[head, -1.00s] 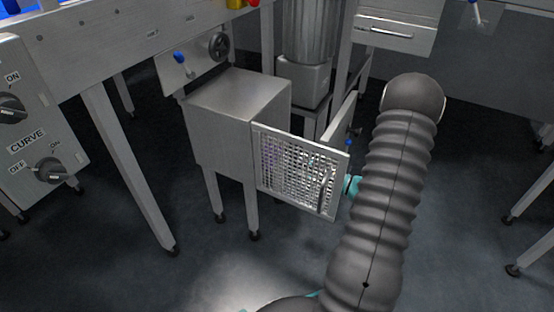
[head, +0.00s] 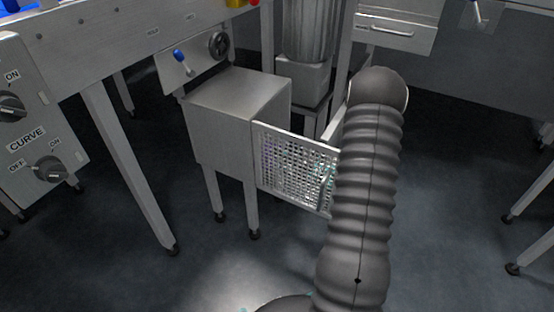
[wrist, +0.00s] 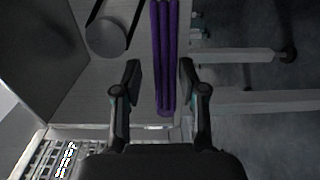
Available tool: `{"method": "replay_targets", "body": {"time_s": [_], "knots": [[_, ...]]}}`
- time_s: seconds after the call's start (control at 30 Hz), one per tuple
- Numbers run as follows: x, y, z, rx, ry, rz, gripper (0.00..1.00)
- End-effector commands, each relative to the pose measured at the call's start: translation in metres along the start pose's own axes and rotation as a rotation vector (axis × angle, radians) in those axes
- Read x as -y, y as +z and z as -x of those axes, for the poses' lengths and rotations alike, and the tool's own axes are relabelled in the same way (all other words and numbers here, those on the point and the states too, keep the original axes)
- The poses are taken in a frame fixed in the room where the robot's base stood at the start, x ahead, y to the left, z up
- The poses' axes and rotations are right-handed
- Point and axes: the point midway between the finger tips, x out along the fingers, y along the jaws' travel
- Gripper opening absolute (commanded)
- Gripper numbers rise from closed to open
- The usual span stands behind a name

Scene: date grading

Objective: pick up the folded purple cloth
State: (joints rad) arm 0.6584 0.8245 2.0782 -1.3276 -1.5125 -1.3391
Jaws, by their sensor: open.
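The folded purple cloth (wrist: 165,60) shows in the wrist view as a long, narrow purple strip. It runs down from the top edge and its lower end lies between my open fingers in the picture. My gripper (wrist: 160,72) is open, with one finger on each side of the strip; I cannot tell how far the cloth is from the fingers in depth. In the head view my arm hides the gripper, and the cloth does not show clearly there.
A grey metal box on legs (head: 235,105) has an open perforated door (head: 290,165) beside my arm. A metal frame leg (head: 130,165) stands at left. A ribbed container (head: 308,30) is behind. Dark floor is clear at front right.

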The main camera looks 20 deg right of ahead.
Motion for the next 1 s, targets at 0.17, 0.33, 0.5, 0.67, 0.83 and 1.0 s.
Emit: {"method": "replay_targets", "body": {"time_s": [0.17, 0.33, 0.5, 0.67, 0.83, 1.0], "knots": [[0.0, 0.0, 0.0, 0.0, 0.0, 0.0, 0.35], [0.0, 0.0, 0.0, 0.0, 0.0, 0.0, 0.14], [0.0, 0.0, 0.0, 0.0, 0.0, 0.0, 0.0], [-0.006, 0.0, 0.0, -0.001, 0.001, 0.002, 0.0], [-0.025, 0.0, 0.0, 0.0, 0.0, 0.001, 0.0], [-0.025, 0.0, 0.0, 0.0, 0.0, -0.001, 0.0]]}}
